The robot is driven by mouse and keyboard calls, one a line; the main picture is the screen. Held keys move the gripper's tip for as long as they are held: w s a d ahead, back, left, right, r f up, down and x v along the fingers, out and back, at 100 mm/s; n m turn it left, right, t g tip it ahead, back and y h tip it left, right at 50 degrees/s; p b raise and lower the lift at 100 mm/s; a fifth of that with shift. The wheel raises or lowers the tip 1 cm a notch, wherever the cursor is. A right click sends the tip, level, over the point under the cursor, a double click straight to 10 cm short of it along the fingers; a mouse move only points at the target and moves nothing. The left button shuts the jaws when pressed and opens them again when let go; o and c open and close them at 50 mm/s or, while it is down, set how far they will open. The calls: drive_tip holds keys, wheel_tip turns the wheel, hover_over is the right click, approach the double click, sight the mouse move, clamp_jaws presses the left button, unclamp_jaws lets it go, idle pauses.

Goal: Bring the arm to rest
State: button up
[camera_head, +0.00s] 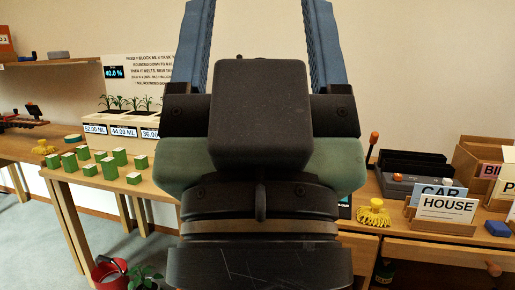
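My gripper (260,12) fills the middle of the head view, close to the camera and pointing up. Its two blue fingers stand wide apart, with only bare wall showing between them. The fingertips are cut off by the top edge of the picture. My black and green wrist (260,190) is below the fingers and hides the middle of the bench and wall. Nothing is seen held, and the gripper touches nothing in view.
At left, green blocks (120,157) stand on a wooden table before a planter (118,123). A red bucket (108,272) is on the floor. At right, a HOUSE card (447,209), a yellow tassel-like thing (373,214) and dark trays (410,165) sit on a desk.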

wheel_tip(320, 180, up, 33)
drive_tip(key=p, duration=3.1)
wheel_tip(320, 180, down, 70)
drive_tip(key=b, duration=7)
drive_tip(key=shift+s, duration=0.15)
drive_tip(key=shift+a, duration=0.1)
